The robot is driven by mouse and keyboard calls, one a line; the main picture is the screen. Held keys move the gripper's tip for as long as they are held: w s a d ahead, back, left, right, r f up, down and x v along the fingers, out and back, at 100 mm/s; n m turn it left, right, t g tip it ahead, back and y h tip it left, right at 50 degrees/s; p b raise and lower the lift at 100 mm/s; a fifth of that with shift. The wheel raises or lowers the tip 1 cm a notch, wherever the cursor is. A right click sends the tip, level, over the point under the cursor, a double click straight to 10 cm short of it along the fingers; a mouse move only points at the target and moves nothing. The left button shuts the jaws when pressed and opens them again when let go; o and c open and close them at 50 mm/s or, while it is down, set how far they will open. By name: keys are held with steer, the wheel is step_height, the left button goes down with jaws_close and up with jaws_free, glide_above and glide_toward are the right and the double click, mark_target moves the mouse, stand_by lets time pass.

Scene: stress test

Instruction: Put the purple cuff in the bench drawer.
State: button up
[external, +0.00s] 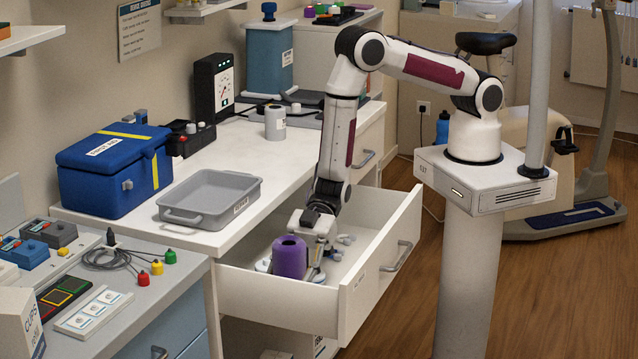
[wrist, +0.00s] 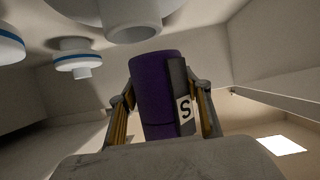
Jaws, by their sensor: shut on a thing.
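The purple cuff (external: 289,257) is a rolled cylinder with a hole in its top, inside the open bench drawer (external: 284,303). In the wrist view the cuff (wrist: 152,95) stands between the fingers and shows a dark strip with a white "S" label. My gripper (external: 304,262) is shut on the cuff, with a finger on each side of it (wrist: 163,108). The drawer is pulled out from the white bench, its front panel facing right. Whether the cuff's bottom touches the drawer floor cannot be told.
Grey-white round pieces (external: 345,240) lie in the drawer near my gripper. On the bench are a grey tray (external: 209,198), a blue first aid box (external: 114,170) and a grey canister (external: 275,122). Drawer walls stand close around my gripper.

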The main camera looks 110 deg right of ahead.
steer(key=shift+f, duration=2.1)
steer(key=shift+f, duration=0.1)
steer(key=o, duration=1.2)
steer(key=shift+v, duration=6.1)
steer(key=shift+a, duration=0.1)
steer(key=shift+w+r, duration=0.1)
steer(key=shift+r, duration=0.1)
